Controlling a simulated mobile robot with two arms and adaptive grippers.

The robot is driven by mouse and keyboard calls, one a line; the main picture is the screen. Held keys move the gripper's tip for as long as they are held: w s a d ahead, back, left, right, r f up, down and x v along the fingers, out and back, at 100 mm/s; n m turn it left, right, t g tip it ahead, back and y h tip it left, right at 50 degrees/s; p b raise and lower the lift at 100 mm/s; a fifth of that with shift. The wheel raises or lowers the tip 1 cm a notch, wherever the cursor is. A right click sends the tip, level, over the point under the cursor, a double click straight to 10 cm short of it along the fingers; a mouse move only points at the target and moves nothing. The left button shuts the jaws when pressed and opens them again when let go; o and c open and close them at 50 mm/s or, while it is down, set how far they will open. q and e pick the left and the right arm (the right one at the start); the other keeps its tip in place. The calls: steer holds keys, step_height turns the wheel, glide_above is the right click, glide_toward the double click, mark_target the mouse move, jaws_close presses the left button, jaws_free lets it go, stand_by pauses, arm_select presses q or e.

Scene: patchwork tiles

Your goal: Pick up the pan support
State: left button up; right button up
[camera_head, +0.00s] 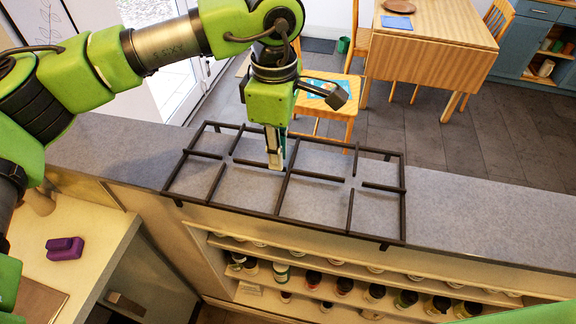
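The pan support (284,193) is a dark rectangular grate with thin crossbars. It lies along the grey counter (470,215), its front bar close to the counter's near edge. My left gripper (274,163) points down over the middle of the grate, with its fingertips at a crossbar left of the centre bar. The fingers are seen nearly edge-on and look close together; whether they grip the bar is not clear. My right gripper is not in view.
Shelves with several jars (375,292) are below the counter's near side. A purple object (64,248) sits on a lower surface at left. Behind the counter stand a wooden chair (335,100) and table (430,45). The counter's right part is clear.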

mark_target(288, 177)
arm_select(q)
steer(key=shift+f+p, duration=0.45)
steer(key=shift+f, duration=1.15)
jaws_close()
steer(key=shift+r, duration=0.15)
